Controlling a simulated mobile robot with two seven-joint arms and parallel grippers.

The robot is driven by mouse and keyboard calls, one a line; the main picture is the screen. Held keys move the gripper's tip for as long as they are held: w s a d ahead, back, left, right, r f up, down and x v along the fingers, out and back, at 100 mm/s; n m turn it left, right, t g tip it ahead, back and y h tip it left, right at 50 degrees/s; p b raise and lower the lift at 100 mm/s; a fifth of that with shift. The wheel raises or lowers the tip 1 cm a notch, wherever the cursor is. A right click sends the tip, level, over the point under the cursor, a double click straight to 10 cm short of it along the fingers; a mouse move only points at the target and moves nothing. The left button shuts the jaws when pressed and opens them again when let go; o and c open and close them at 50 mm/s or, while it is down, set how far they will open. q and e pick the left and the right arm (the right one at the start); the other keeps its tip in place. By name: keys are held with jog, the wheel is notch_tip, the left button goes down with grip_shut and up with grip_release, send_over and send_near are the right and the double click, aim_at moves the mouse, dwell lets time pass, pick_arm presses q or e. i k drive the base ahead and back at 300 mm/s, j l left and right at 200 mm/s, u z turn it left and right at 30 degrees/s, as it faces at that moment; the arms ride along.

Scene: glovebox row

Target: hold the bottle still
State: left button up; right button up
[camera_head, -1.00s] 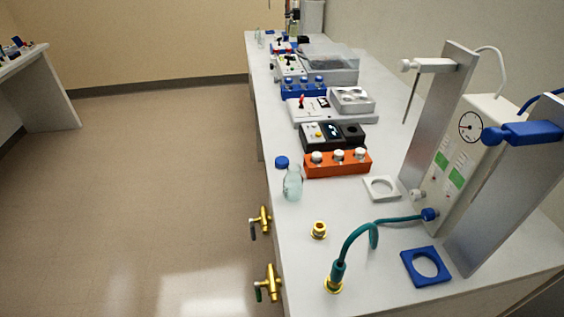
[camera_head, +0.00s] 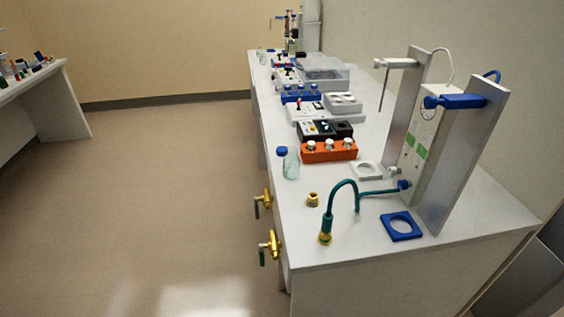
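A clear glass bottle (camera_head: 291,164) stands upright near the left edge of the long white bench, in front of the orange block. A round blue cap (camera_head: 282,151) shows right at its upper left; I cannot tell whether it sits on the bottle or beside it. Neither of my grippers shows in the head view, and nothing is seen touching the bottle.
The bench (camera_head: 300,226) carries an orange block with white knobs (camera_head: 330,151), a teal hose (camera_head: 329,207) on a brass fitting, a blue square holder (camera_head: 402,227) and metal uprights (camera_head: 465,150). Brass taps (camera_head: 270,246) stick out at its left side. The floor (camera_head: 150,200) to the left is clear.

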aim_at(291, 161)
jog(key=z, duration=2.65)
jog(key=k+j, duration=0.2)
jog(key=j, duration=0.25)
jog(key=k+j, duration=0.15)
jog(key=j, duration=0.3)
jog(key=k+j, duration=0.2)
jog(key=j, duration=0.25)
jog(key=k+j, duration=0.15)
jog(key=j, duration=0.35)
jog(key=k+j, duration=0.2)
jog(key=j, duration=0.25)
jog(key=k+j, duration=0.2)
jog(key=j, duration=0.25)
jog(key=k+j, duration=0.15)
jog(key=j, duration=0.3)
jog(key=k+j, duration=0.2)
jog(key=j, duration=0.25)
